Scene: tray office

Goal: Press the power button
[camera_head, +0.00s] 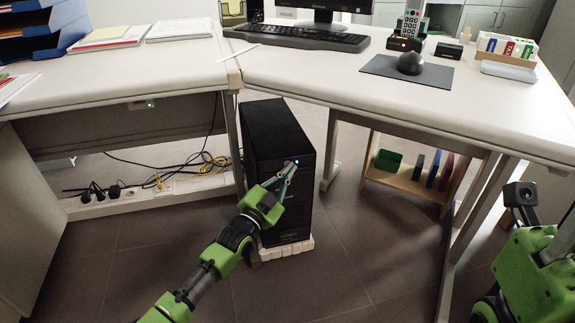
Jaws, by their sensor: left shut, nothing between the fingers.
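A black computer tower (268,130) stands upright on a light base on the floor, under the gap between two desk sections. A small lit spot, likely the power button (297,162), shows near the top of its front face. My left gripper (291,167) is shut and empty, with its fingertips at or very close to the lit spot. I cannot tell whether they touch it. The fingers cover part of the tower's front. Part of my right arm shows at the lower right, but its gripper fingers are not in view.
The white desk (300,75) spreads above the tower, with a keyboard (297,37), a mouse (410,63) and a phone (408,32) on it. Desk legs stand on both sides. Loose cables (205,160) and a power strip lie at left. A low wooden shelf (405,183) stands at right.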

